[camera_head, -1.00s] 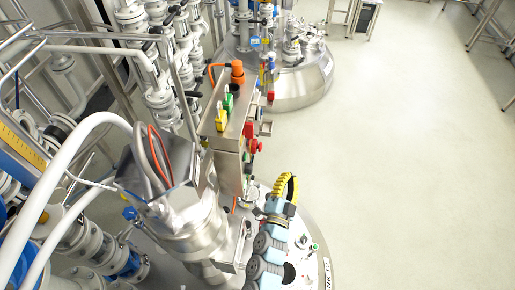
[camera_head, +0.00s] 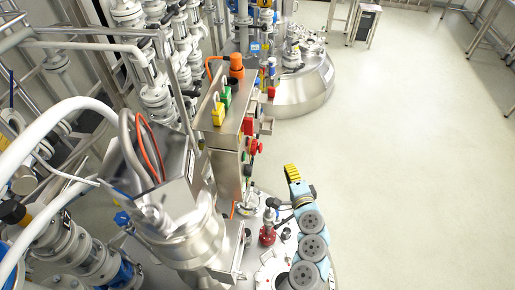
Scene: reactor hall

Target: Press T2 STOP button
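A steel control box (camera_head: 229,133) stands upright left of centre. Red knobs or buttons show on its right side, one upper (camera_head: 248,126) and one lower (camera_head: 255,147). No label is readable, so I cannot tell which is T2 STOP. Green (camera_head: 226,97) and yellow (camera_head: 217,113) parts sit at its top. My arm, light blue and black with a yellow part at its upper end, rises at lower centre, right of and below the box, apart from the red parts.
A steel tank top (camera_head: 303,82) with fittings stands behind the box. Another tank top (camera_head: 258,235) lies below, with a red valve (camera_head: 267,235). White pipes and valves crowd the left. The pale floor (camera_head: 420,150) on the right is clear; tables stand at the far right.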

